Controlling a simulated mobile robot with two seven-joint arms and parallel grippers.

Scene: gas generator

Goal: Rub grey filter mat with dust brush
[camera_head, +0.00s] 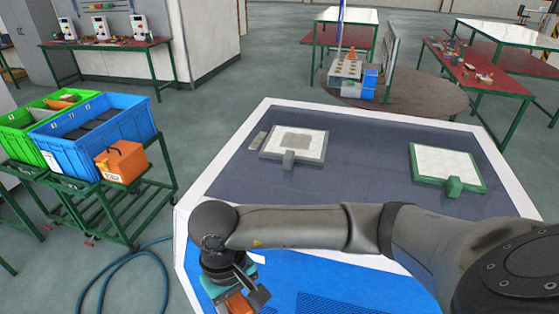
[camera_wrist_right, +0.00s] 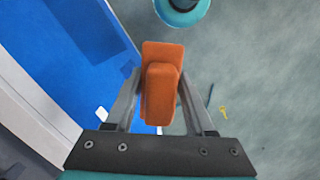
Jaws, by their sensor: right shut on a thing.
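My right gripper (camera_head: 244,299) is at the lower middle of the head view, above the blue floor area. It is shut on an orange block-shaped thing, probably the dust brush (camera_head: 238,303). In the right wrist view the orange thing (camera_wrist_right: 160,85) sits between both fingers of the gripper (camera_wrist_right: 158,92); no bristles can be made out. The grey filter mat (camera_head: 311,152), a pale panel in a grey frame with a darker patch in its middle, lies farther back on the dark surface, well apart from the gripper. My left gripper is not in view.
A green-framed mat (camera_head: 448,168) lies to the right on the dark surface (camera_head: 360,150), which has a white border. A cart (camera_head: 130,215) with blue and green crates and an orange box (camera_head: 122,163) stands left. A blue hose (camera_head: 125,262) lies on the floor.

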